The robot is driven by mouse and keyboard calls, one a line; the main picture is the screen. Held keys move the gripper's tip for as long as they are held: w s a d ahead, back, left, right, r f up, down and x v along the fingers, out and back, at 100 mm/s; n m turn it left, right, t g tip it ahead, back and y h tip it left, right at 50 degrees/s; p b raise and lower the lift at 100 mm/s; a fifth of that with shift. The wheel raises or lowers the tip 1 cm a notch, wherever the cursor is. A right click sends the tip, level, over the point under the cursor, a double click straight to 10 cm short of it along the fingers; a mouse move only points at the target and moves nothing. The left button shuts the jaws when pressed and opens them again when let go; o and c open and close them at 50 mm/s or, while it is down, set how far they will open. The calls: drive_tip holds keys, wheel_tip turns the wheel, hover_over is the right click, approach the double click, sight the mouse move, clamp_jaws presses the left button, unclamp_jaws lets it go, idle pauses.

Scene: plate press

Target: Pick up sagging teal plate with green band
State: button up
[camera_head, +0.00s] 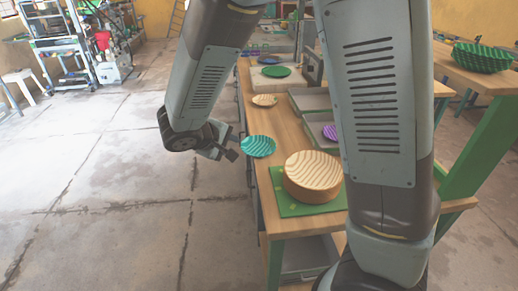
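A teal plate (258,147) with a wavy pattern lies at the left edge of the wooden table, its left rim at or slightly past the edge. A green band and any sag are too small to make out. My gripper (232,148) is just left of the plate, off the table side, at about its height. Its dark fingers look spread apart, with nothing seen between them. I cannot tell whether a finger touches the rim.
A small tan plate (265,100) and a green plate (277,71) lie behind. A purple plate (331,132) is in a grey tray (318,120).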

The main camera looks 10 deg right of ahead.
drive_tip(key=a+x, duration=0.1)
drive_tip(key=x, duration=1.2)
drive_tip(key=shift+w+f+n+t, duration=0.3)
drive_tip(key=shift+c, duration=0.4)
clamp_jaws()
